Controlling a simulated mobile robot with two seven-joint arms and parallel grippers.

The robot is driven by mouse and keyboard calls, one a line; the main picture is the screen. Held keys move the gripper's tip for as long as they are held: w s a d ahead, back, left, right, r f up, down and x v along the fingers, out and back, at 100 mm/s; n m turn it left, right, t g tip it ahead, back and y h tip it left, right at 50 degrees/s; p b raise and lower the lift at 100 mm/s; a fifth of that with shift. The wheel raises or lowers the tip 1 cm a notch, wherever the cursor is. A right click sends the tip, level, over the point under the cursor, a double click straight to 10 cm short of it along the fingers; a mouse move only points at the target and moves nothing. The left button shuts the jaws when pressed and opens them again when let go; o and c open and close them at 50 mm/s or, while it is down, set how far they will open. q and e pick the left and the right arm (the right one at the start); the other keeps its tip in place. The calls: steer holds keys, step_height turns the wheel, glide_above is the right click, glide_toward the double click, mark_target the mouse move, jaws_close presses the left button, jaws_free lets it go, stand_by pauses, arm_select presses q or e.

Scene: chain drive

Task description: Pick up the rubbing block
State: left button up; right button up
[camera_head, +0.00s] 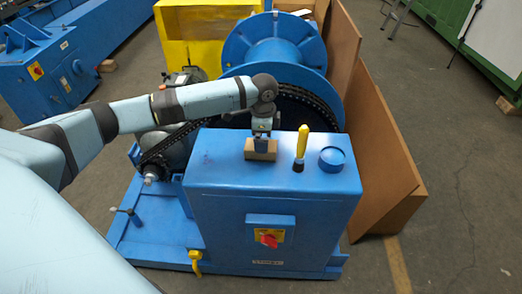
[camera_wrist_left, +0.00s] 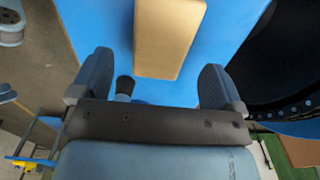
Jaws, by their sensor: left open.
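The rubbing block is a tan rectangular block (camera_head: 261,151) lying on top of the blue cabinet (camera_head: 225,165). My left gripper (camera_head: 262,134) reaches down from above, right at the block. In the left wrist view the block (camera_wrist_left: 168,32) shows ahead and between the two spread fingers of my left gripper (camera_wrist_left: 157,65), with blue surface visible on both sides of it. The fingers are open and not closed on it. How far the fingertips are above the cabinet top cannot be told. My right gripper is not in view.
A yellow-handled tool (camera_head: 301,146) stands upright just right of the block, beside a round blue cup-like part (camera_head: 332,158). Behind are the chain (camera_head: 312,101) and a big blue drum (camera_head: 272,50). Brown panels (camera_head: 392,150) lean at the right. The cabinet top's left part is clear.

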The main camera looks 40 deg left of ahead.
arm_select(q)
steer(key=shift+s+a+f, duration=0.1)
steer(key=shift+a+f, duration=0.05)
steer(key=shift+f, duration=1.4)
steer(key=shift+s+a+f, duration=0.1)
steer(key=shift+f, duration=1.4)
steer(key=c, duration=1.1)
steer(key=shift+o, duration=0.2)
steer(key=shift+w+r, duration=0.1)
steer(key=shift+r, duration=0.1)
step_height(320, 180, up, 20)
steer(key=p, duration=0.1)
steer(key=shift+f, duration=0.1)
steer(key=o, duration=0.4)
steer(key=shift+c, duration=1.3)
